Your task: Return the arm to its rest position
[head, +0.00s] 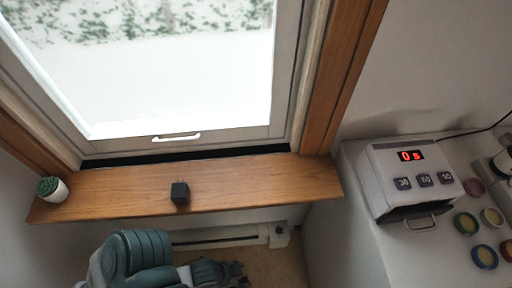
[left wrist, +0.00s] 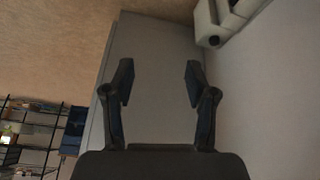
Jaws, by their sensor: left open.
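My left arm (head: 140,258), teal and rounded, comes up at the bottom edge of the head view, below the window sill. Its gripper is partly cut off there and small, low beside the radiator. In the left wrist view my left gripper (left wrist: 159,82) shows two dark fingers spread well apart. Nothing is between them; a plain grey surface lies beyond. My right gripper is in neither view.
The wooden sill (head: 240,187) carries a black cube (head: 180,192) and a potted plant (head: 52,189). A white radiator (head: 220,237) is below. At right stand a timer device (head: 411,178) reading 0 s and several coloured round pieces (head: 484,256). Shelves (left wrist: 35,130) show in the wrist view.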

